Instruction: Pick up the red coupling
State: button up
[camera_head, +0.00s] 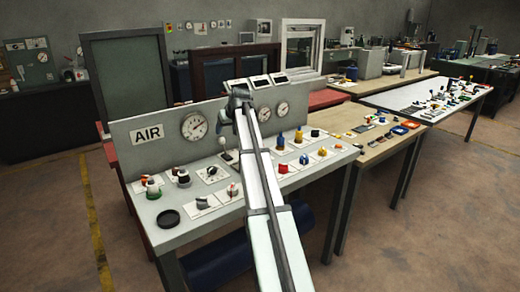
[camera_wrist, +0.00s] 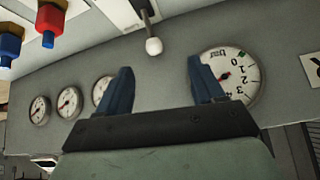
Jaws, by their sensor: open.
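In the head view the arm's end (camera_head: 240,92) is near the top of that panel.
A blue fitting (camera_wrist: 10,45) is beside the red one. A white-balled lever (camera_wrist: 153,46) is ahead of the fingers. Round gauges (camera_head: 194,127) line the upright AIR panel (camera_head: 165,118). Several fittings stand on the grey bench (camera_head: 235,208). A wooden table (camera_head: 375,152) adjoins at right.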

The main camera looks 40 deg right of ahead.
jog(key=s+d+g, duration=0.1)
jog(key=s+d, duration=0.3)
jog(key=d, duration=0.3)
jog(key=s+d+g, duration=0.1)
jog(key=s+d, duration=0.3)
jog(key=d, duration=0.4)
jog(key=shift+h, duration=0.3)
jog(key=shift+w+r+x, duration=0.1)
jog(key=shift+w+x, duration=0.1)
jog(key=shift+x, duration=2)
jog(key=shift+w+r+x, duration=0.1)
jog(key=shift+w+x, duration=0.1)
jog(key=shift+x, duration=1.95)
jog(key=shift+w+r+x, duration=0.1)
jog(key=shift+w+x, duration=0.1)
jog(key=shift+x, duration=2)
jog(key=shift+a, duration=0.15)
grip_shut()
